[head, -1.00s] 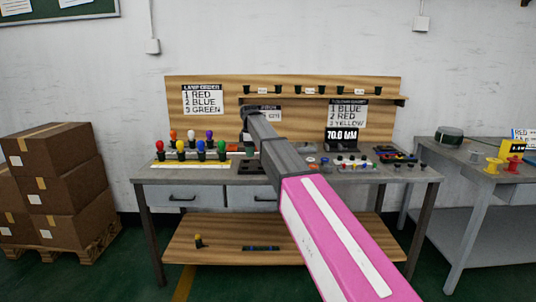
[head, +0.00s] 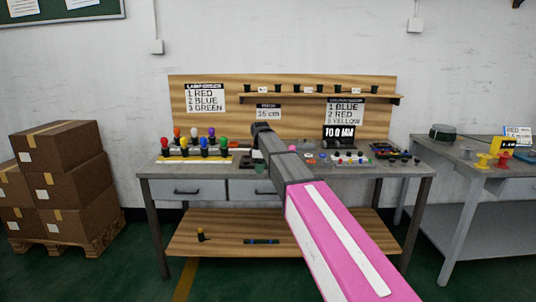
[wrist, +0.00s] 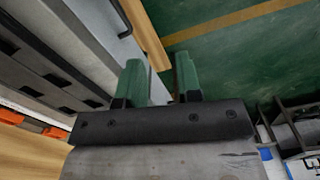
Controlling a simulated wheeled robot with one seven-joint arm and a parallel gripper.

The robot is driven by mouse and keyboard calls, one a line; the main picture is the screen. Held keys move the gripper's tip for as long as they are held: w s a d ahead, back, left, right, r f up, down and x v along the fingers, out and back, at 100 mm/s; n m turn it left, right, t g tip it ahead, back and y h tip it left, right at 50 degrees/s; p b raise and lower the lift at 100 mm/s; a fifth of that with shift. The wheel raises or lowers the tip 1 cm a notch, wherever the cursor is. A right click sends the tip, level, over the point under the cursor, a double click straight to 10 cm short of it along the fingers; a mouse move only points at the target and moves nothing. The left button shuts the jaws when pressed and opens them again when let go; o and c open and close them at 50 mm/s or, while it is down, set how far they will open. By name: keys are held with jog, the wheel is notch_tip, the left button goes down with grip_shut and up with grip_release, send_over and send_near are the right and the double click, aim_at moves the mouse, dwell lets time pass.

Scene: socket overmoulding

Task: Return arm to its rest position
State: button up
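My arm extends from the lower right toward the workbench (head: 405,178) in the head view, with a pink and white link nearest and grey links beyond. In the wrist view, my gripper (wrist: 161,80) has two green fingers standing apart with nothing between them. Green floor shows beyond the fingers, and the grey bench front is close on the left. In the head view the gripper is mostly hidden behind the arm; a small green part shows near the bench's front edge.
Coloured lamps (head: 203,146) stand at the bench's left, small coloured parts (head: 350,159) at its right. A wooden lower shelf (head: 210,242) holds a few items. Stacked boxes (head: 60,180) are at left, a grey side table (head: 470,172) at right. Floor between boxes and bench is clear.

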jog(key=s+d+f+m, duration=0.7)
jog(key=s+d+f, duration=0.4)
jog(key=s+f, duration=0.2)
jog(key=s+d+f+m, duration=0.8)
jog(key=s+d+f, duration=0.3)
jog(key=s+f, duration=0.3)
jog(key=s, duration=0.3)
jog(key=shift+s+d+m, duration=0.2)
jog(key=shift+s+m, duration=0.1)
jog(key=shift+s, duration=0.1)
jog(key=shift+w, duration=0.1)
